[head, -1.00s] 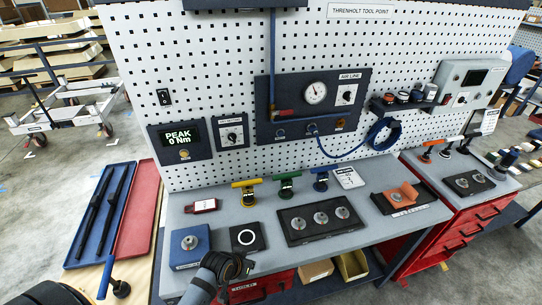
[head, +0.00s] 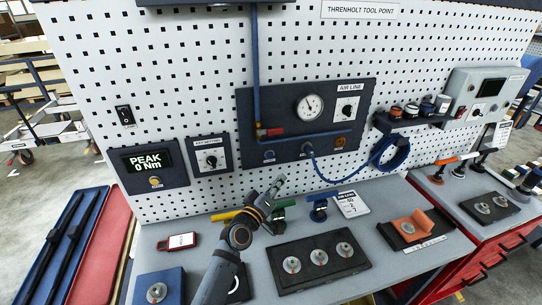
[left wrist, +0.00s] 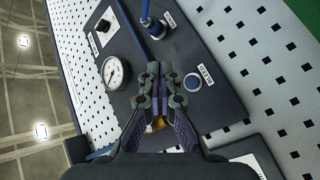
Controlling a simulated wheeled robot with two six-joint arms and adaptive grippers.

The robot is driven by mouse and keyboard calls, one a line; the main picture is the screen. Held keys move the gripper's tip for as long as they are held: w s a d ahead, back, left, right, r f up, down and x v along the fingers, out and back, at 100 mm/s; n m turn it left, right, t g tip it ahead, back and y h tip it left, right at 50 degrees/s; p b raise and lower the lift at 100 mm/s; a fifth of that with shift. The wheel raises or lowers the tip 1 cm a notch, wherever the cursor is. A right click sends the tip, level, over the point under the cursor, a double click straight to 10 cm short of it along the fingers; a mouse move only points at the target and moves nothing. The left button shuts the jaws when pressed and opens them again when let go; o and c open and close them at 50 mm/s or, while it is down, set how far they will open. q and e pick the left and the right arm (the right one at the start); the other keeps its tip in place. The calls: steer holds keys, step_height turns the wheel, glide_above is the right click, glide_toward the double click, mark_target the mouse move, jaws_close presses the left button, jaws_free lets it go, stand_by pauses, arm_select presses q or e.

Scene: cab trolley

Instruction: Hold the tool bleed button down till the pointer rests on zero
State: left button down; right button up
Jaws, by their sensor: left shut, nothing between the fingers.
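The air line panel (head: 365,88) is dark blue and fixed to the pegboard. It carries a round white gauge (head: 310,105), also in the left wrist view (left wrist: 115,72); I cannot read its pointer surely against zero. A round button (head: 268,156) sits low on the panel's left; the left wrist view shows it blue with a metal rim (left wrist: 193,82) beside a white label I cannot read clearly. My left gripper (head: 279,182) is shut and empty, below the panel. In the left wrist view its fingers cover part of the panel, apart from the button. My right gripper is out of view.
A blue hose (head: 340,180) runs from the panel's lower port to a coil at right. A red-handled valve (head: 275,131) sits above the button. Yellow, green and blue T-handled tools stand on the bench (head: 205,262) below, close to my left arm.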

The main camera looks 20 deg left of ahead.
mark_target(270, 156)
arm_select(q)
steer(key=w+a, duration=0.1)
steer(key=w, duration=0.1)
steer(key=w+a+b, duration=0.1)
steer(key=w+a, duration=0.1)
steer(key=w+a+b, duration=0.1)
steer(key=w+a, duration=0.1)
steer(key=w, duration=0.1)
steer(key=shift+r, duration=0.25)
stand_by(0.5)
stand_by(1.1)
steer(key=shift+w+a+b, duration=0.25)
steer(key=shift+w+b, duration=0.15)
steer(key=shift+b, duration=0.05)
